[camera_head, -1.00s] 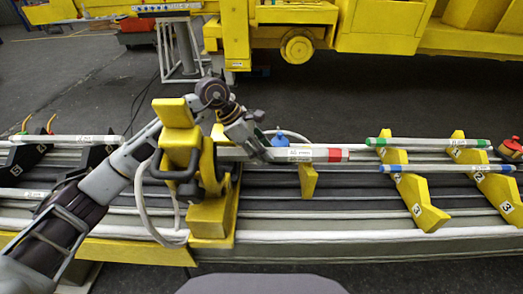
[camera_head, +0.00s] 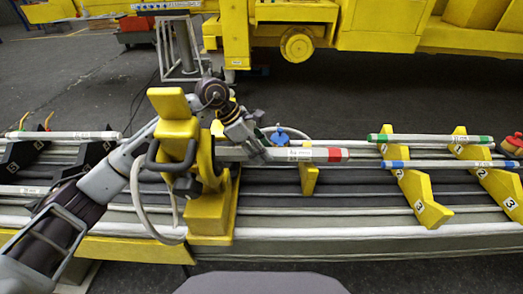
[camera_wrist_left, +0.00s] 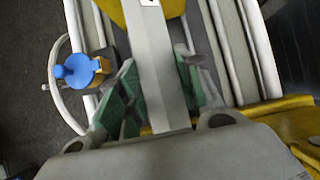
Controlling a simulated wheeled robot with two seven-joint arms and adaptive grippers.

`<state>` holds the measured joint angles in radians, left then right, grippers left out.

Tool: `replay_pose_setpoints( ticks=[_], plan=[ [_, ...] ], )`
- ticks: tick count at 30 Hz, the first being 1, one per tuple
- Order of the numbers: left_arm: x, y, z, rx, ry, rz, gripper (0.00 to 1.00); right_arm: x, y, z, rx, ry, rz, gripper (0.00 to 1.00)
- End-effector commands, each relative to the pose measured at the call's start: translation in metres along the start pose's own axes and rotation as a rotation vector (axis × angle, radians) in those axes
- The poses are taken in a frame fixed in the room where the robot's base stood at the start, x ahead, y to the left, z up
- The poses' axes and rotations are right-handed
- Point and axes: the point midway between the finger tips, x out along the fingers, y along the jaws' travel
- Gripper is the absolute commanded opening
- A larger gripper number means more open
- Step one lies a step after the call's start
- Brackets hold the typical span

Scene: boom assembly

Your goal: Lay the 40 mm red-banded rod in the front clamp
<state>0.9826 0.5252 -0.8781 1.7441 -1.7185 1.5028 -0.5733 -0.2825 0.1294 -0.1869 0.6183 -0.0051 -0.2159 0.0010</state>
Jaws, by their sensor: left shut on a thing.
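The red-banded rod (camera_head: 316,155) is a grey bar with a white label and a red band near its right end. It lies level along the bench, above or on a small yellow support (camera_head: 308,181); contact is unclear. Its left part runs toward the yellow clamp (camera_head: 176,138) with a black handle; whether it sits inside is hidden. My left gripper (camera_head: 258,150) is shut on the rod. In the left wrist view the green-padded fingers (camera_wrist_left: 157,98) stand on both sides of the rod (camera_wrist_left: 152,55). My right gripper is out of view.
A green-banded rod (camera_head: 430,139) and a blue-banded rod (camera_head: 440,164) rest on numbered yellow racks (camera_head: 423,200) at right. Black racks (camera_head: 24,150) with pale rods stand at left. A blue knob (camera_head: 280,138) is just behind the held rod.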

Motion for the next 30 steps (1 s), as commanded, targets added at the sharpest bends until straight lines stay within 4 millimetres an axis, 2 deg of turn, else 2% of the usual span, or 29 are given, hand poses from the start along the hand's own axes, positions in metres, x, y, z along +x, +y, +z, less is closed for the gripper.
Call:
replay_pose_setpoints(
  ticks=[21, 22, 27, 30],
  plan=[
    [0.0036, 0.0005, -0.0015, 0.003, -0.005, 0.004, 0.0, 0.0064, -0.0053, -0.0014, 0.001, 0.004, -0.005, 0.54],
    [0.0036, 0.0005, -0.0014, 0.003, -0.005, 0.004, 0.37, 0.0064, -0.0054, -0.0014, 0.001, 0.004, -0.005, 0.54],
    [0.0045, 0.0003, -0.0022, 0.002, -0.003, 0.002, 0.58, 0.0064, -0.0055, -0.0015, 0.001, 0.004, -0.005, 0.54],
    [0.005, 0.0002, -0.0027, 0.001, -0.002, 0.002, 0.6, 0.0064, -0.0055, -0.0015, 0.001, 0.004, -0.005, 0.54]
  ],
)
